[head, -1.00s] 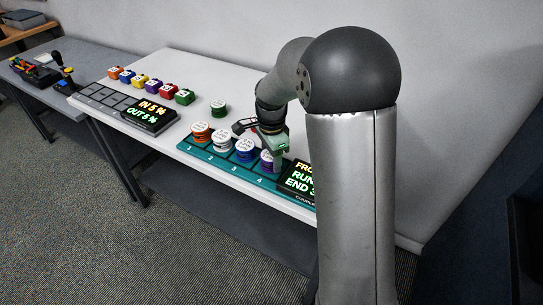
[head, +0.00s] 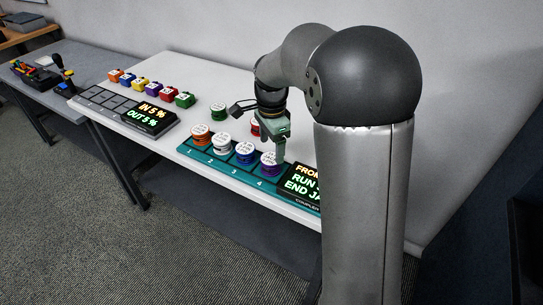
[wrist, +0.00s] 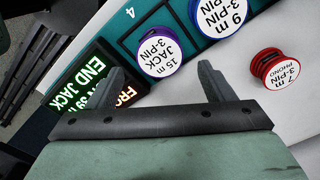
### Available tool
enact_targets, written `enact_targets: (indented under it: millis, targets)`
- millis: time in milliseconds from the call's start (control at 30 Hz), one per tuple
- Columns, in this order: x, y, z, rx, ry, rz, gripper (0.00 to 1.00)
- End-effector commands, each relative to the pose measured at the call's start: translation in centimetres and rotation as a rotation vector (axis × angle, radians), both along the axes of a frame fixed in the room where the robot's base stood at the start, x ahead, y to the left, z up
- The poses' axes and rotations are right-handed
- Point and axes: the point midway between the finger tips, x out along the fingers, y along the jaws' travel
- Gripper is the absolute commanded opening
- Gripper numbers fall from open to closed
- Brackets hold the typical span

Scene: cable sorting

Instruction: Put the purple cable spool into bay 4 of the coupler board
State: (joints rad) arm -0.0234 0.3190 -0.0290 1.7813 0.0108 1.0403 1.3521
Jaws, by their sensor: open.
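The purple spool (head: 269,163) with a white top label sits upright in bay 4, the position at the right end of the spool row on the teal coupler board (head: 230,175). In the wrist view the purple spool (wrist: 158,52) reads 15 m 3-pin jack and lies beside the printed 4. My gripper (head: 280,150) is above and just behind the purple spool in the head view. In the wrist view my gripper (wrist: 163,82) has its two fingers wide apart with nothing between them, clear of the spool.
Orange (head: 199,136), white (head: 221,145) and blue (head: 244,153) spools fill the other bays. A lit display (head: 302,179) adjoins bay 4. A green spool (head: 217,111) and a red spool (wrist: 277,68) stand behind the board. Table space between them is clear.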

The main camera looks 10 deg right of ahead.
Motion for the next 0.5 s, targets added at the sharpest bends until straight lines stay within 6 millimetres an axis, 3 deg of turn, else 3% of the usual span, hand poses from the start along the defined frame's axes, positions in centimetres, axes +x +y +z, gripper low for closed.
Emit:
enact_targets:
  millis: [200, 367, 433, 500]
  targets:
    - [0.0, 0.0, 4.2, 0.000, -0.001, 0.001, 0.75]
    - [-0.1, 0.0, 5.8, 0.000, 0.000, 0.004, 0.75]
    - [-0.8, 0.1, 6.1, 0.001, -0.001, 0.040, 0.75]
    - [-2.9, 0.3, 6.2, 0.004, -0.001, 0.141, 0.75]
